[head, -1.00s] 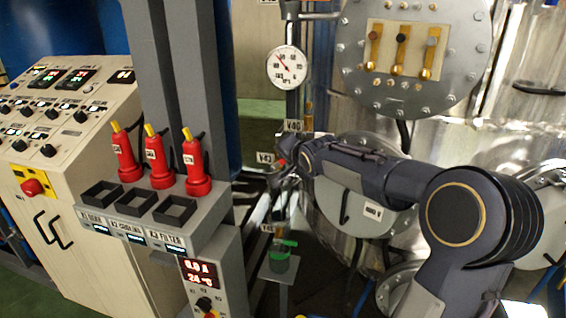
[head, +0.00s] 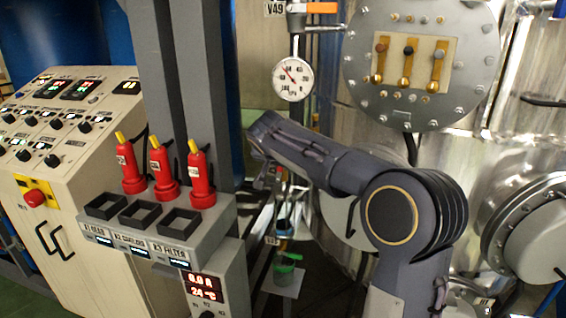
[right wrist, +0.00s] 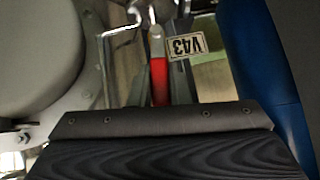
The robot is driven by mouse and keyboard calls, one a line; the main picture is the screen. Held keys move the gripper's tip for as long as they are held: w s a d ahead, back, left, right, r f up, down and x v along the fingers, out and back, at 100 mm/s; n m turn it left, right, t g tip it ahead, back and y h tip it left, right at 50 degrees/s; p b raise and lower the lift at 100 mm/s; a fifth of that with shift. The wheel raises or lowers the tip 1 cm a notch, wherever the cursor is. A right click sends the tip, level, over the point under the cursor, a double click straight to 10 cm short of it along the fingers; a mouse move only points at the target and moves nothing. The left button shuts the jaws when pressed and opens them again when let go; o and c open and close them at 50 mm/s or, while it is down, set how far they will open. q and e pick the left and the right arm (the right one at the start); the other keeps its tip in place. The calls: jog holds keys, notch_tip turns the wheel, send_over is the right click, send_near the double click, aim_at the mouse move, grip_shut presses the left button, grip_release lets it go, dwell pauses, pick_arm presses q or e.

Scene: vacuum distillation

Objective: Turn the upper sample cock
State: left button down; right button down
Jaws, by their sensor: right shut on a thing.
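My right gripper (right wrist: 160,92) is shut on this red handle; the dark gripper body fills the bottom of that view. In the head view my right arm reaches in from the right, and its wrist bends down at the pipework left of the vessel. The arm hides the cock and its tag there, and the fingertips cannot be made out. My left gripper is not in view.
A pressure gauge (head: 293,79) and an orange-handled valve (head: 312,8) tagged V49 are above the arm. A grey post with red bottle-like units (head: 201,180) stands to its left. A small stand (head: 282,284) with a green-topped container (head: 287,262) is below. The flanged vessel (head: 420,60) is behind.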

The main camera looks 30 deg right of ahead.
jog(key=shift+a+f, duration=0.1)
dwell(0.4)
jog(key=c, duration=1.4)
grip_release()
jog(key=shift+o, duration=0.2)
jog(key=b+v, duration=0.1)
jog(key=v, duration=0.7)
jog(key=shift+w, duration=0.2)
